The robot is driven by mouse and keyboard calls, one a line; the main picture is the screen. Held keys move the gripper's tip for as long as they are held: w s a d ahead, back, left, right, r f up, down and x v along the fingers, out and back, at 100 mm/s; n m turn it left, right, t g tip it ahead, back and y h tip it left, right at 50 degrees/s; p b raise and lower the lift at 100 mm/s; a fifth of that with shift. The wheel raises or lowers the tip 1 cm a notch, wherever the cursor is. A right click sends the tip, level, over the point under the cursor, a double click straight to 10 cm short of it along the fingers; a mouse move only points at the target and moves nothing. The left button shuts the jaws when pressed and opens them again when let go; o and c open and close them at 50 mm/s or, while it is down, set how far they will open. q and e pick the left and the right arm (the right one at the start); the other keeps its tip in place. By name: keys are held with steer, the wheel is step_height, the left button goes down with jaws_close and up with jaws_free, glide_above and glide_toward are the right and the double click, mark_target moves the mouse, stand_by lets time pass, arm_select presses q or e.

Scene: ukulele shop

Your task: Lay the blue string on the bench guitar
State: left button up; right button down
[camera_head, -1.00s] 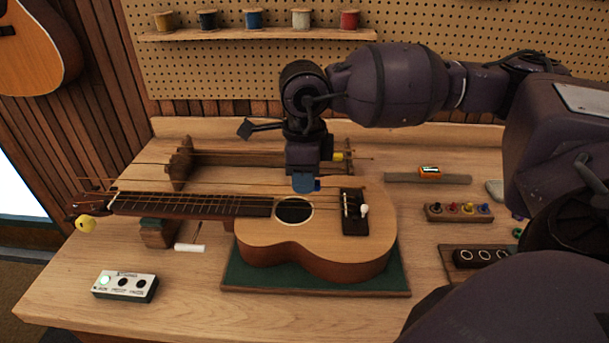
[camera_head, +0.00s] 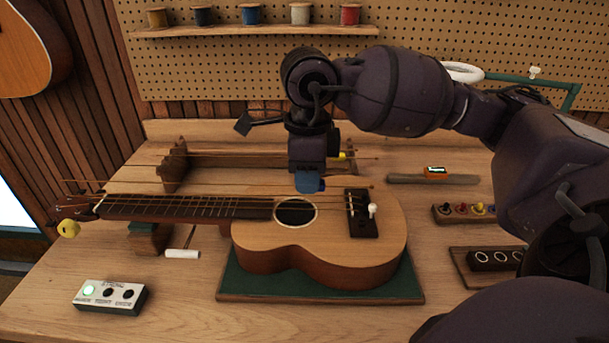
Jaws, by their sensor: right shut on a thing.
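The bench guitar (camera_head: 335,235), a light-topped ukulele, lies with its neck to the left and several strings along it. My right gripper (camera_head: 309,184) points down above the body, near the sound hole (camera_head: 296,213). It is shut on the blue string, whose blue tag (camera_head: 322,185) shows beside the fingertips. The thin string seems to run left and right above the guitar; I cannot tell whether it touches. A yellow-tagged string (camera_head: 343,155) lies on the wooden rack (camera_head: 174,168) behind. My left gripper is out of view.
The guitar body rests on a green-topped board (camera_head: 290,285), its neck on a block (camera_head: 150,238). A white pedal box (camera_head: 110,296) stands front left. A peg tray (camera_head: 452,214), a block with rings (camera_head: 490,259) and an orange-ended bar (camera_head: 435,173) lie right.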

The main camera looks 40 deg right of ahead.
step_height(320, 180, down, 2)
steer(key=shift+b, duration=0.35)
steer(key=shift+f, duration=0.6)
steer(key=shift+f+b, duration=0.65)
steer(key=shift+f, duration=0.25)
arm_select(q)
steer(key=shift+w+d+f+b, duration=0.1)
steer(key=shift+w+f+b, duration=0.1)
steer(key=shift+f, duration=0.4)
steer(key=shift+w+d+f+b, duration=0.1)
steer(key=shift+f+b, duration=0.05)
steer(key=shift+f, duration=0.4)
arm_select(e)
steer(key=shift+f, duration=0.7)
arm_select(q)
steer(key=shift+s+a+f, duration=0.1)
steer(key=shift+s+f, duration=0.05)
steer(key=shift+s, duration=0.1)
arm_select(e)
steer(key=c, duration=0.7)
jaws_free()
steer(key=shift+r, duration=0.1)
